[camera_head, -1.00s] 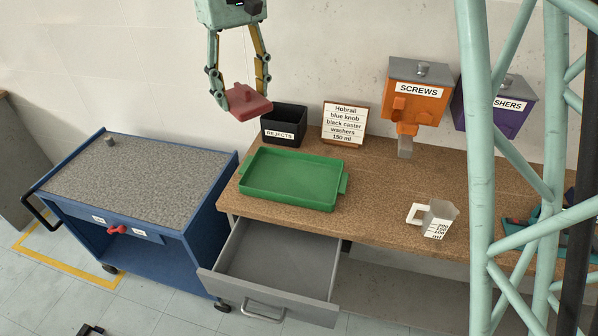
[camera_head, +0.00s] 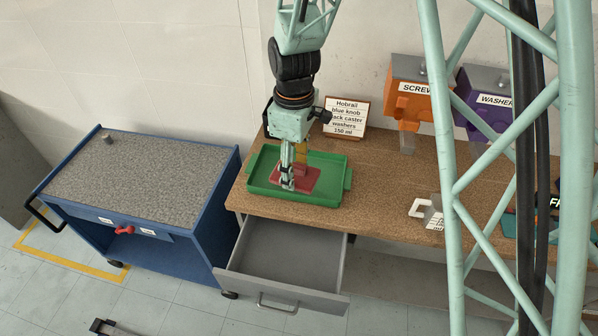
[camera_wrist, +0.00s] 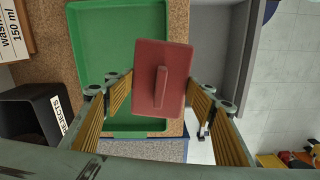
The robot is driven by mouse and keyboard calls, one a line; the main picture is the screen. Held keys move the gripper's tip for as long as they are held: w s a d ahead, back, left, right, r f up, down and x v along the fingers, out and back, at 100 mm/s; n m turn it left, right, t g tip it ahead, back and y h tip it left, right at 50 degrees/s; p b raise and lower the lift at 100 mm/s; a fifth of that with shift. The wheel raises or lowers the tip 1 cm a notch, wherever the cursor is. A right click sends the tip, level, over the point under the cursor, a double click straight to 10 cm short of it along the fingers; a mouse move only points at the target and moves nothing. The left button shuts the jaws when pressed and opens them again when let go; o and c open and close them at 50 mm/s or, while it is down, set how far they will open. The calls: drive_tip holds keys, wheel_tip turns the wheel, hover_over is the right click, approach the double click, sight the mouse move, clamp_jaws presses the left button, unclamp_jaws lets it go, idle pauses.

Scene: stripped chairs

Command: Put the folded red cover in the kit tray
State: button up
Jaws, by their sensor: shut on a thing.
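The folded red cover (camera_head: 309,180) is a flat red piece with a raised ridge on top. My gripper (camera_head: 291,182) is shut on it and holds it flat over the green kit tray (camera_head: 346,176). In the wrist view the cover (camera_wrist: 172,58) lies between the fingertips of my gripper (camera_wrist: 160,90). There it overlaps the right rim of the tray (camera_wrist: 112,35). I cannot tell how much gap is left between cover and tray floor. The tray holds nothing else that I can see. My arm hides part of its back edge.
An open grey drawer (camera_head: 290,250) juts out below the tray. The black rejects bin (camera_wrist: 38,115) stands beside the tray, mostly hidden in the head view. A blue cart (camera_head: 140,190) is at left.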

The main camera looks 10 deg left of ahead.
sight(305, 184)
drive_tip(key=shift+n, duration=0.9)
drive_tip(key=s+d+f, duration=0.1)
drive_tip(key=s+d+f+p, duration=0.1)
drive_tip(key=s+d+f, duration=0.1)
drive_tip(key=shift+s+d+f, duration=0.2)
drive_tip(key=shift+s+d, duration=0.05)
drive_tip(key=shift+s, duration=0.05)
drive_tip(key=shift+w+a, duration=0.1)
drive_tip(key=w+a, duration=0.3)
drive_tip(key=w+a+f+p, duration=0.1)
drive_tip(key=w+a, duration=0.2)
drive_tip(key=w, duration=0.1)
drive_tip(key=w+a+p, duration=0.1)
drive_tip(key=w+a, duration=0.3)
drive_tip(key=shift+w+f, duration=0.1)
drive_tip(key=shift+f, duration=0.1)
drive_tip(key=shift+w+a, duration=0.15)
drive_tip(key=shift+w, duration=0.05)
drive_tip(key=shift+w+f+p, duration=0.1)
drive_tip(key=shift+f+p, duration=0.2)
drive_tip(key=shift+f, duration=1.5)
drive_tip(key=shift+f, duration=0.1)
